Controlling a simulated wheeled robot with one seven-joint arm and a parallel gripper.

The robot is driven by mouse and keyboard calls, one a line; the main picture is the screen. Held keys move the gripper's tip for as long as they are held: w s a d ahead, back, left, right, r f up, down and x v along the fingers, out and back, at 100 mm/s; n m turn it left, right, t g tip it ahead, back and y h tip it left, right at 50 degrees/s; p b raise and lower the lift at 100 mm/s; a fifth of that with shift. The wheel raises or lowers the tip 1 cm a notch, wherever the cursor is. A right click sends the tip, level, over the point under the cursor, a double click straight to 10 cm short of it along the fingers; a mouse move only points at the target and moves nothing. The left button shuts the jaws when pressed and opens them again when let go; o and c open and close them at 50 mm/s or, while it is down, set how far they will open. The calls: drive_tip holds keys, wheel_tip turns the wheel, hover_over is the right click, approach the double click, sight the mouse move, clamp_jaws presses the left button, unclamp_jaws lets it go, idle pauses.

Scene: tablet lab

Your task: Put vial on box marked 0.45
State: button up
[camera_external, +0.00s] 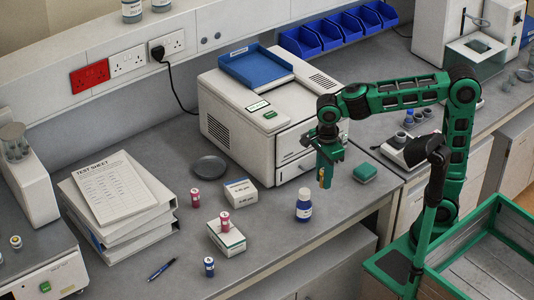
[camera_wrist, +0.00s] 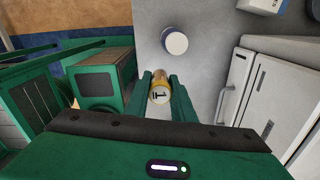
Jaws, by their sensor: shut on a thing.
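My gripper (camera_external: 328,162) is shut on an orange-yellow vial (camera_external: 324,180) and holds it upright in front of the white machine. In the wrist view the vial (camera_wrist: 160,92) sits between the two green fingers, with a "1" on its top. A white box with a blue stripe (camera_external: 240,196) lies on the bench, left of my gripper. A second white box with a green edge (camera_external: 228,240) lies nearer the front and bears a red vial (camera_external: 225,220). The print on both boxes is too small to read surely.
A blue bottle with a white cap (camera_external: 304,206) stands just front-left of my gripper; its cap (camera_wrist: 174,41) shows in the wrist view. Another red vial (camera_external: 195,197), a blue vial (camera_external: 209,266) and a pen (camera_external: 161,270) are on the bench. A green pad (camera_external: 365,173) lies right.

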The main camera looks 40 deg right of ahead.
drive_tip(key=w+a+r, duration=0.2)
drive_tip(key=w+a, duration=0.5)
drive_tip(key=a, duration=0.3)
drive_tip(key=w+a+r, duration=0.1)
drive_tip(key=w+a, duration=0.5)
drive_tip(key=a, duration=0.5)
hover_over(240, 187)
wheel_tip(240, 187, down, 7)
drive_tip(key=shift+d+r, duration=0.1)
drive_tip(key=shift+r, duration=0.1)
drive_tip(key=shift+f, duration=1.95)
drive_tip(key=o, duration=1)
drive_tip(key=shift+f, duration=0.15)
